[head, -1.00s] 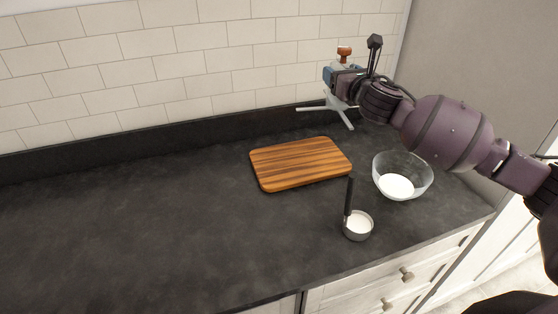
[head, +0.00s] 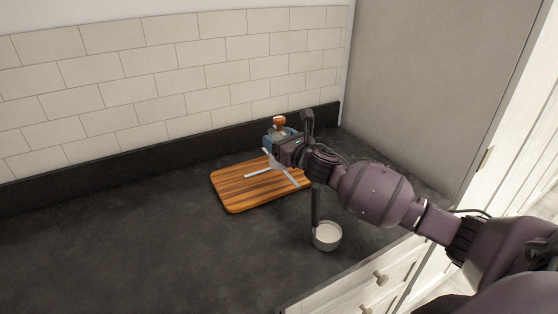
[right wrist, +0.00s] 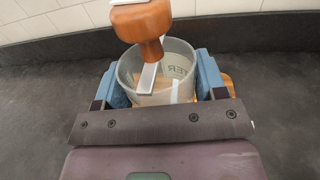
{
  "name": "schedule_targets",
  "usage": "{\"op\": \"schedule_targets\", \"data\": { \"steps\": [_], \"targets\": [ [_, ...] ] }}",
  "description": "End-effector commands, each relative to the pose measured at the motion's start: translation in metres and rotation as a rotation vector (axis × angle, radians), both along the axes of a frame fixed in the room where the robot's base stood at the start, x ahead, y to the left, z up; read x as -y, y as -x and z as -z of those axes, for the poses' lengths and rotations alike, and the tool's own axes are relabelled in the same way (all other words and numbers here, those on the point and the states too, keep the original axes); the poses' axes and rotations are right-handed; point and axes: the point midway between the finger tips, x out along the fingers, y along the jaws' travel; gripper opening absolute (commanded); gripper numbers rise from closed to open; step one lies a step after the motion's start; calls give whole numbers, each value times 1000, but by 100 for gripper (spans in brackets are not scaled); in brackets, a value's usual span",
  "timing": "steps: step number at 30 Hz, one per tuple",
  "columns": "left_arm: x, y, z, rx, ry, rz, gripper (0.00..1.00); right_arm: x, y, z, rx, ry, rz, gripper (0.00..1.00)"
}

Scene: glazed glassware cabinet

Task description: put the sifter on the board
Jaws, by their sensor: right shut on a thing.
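The striped wooden board (head: 240,190) lies flat on the dark counter. The gripper and sifter appear over or just behind its back right part; pale crossed bars by the gripper cover some of it. The sifter's height over the board is unclear. My left gripper is not in view.
A small metal cup (head: 326,237) with white contents and an upright dark handle stands near the counter's front edge, close to my right forearm. The tiled wall (head: 150,90) is behind. The dark counter (head: 110,240) is clear to the left.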

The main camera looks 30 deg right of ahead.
Motion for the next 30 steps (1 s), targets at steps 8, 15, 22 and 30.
{"op": "schedule_targets", "data": {
  "steps": [8,15,22,30],
  "targets": [
    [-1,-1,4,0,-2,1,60,0,0,24,2,1,1,34],
    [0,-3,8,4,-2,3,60,0,0,50,0,-2,2,34],
    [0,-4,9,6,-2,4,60,0,0,62,2,2,0,34],
    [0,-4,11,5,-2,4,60,0,0,65,1,2,0,34]
  ]
}}
